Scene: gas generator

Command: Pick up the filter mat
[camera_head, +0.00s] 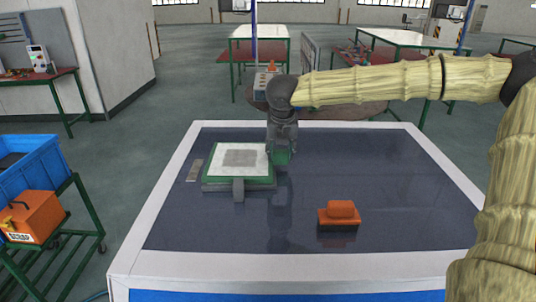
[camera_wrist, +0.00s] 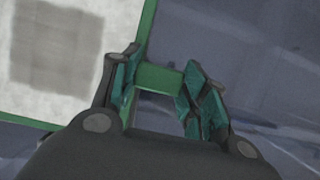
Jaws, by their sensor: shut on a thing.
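The filter mat (camera_head: 224,150) is a white square with a grey patch in a green frame, lying left of centre on the table. It also shows at the upper left of the wrist view (camera_wrist: 98,45). A green tab (camera_wrist: 158,77) sticks out from the frame's right side. My gripper (camera_head: 282,151) is at that side, pointing down, with its fingers shut on the tab. In the wrist view the fingers (camera_wrist: 160,78) stand on either side of the tab. The mat looks level on a dark grey base (camera_head: 238,188); I cannot tell whether it touches it.
The dark table top (camera_head: 400,200) has a pale raised rim. An orange block-shaped part (camera_head: 340,213) stands at the front right. A small flat plate (camera_head: 194,170) lies left of the mat. A blue crate (camera_head: 40,165) and an orange box (camera_head: 33,218) are on a cart at left.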

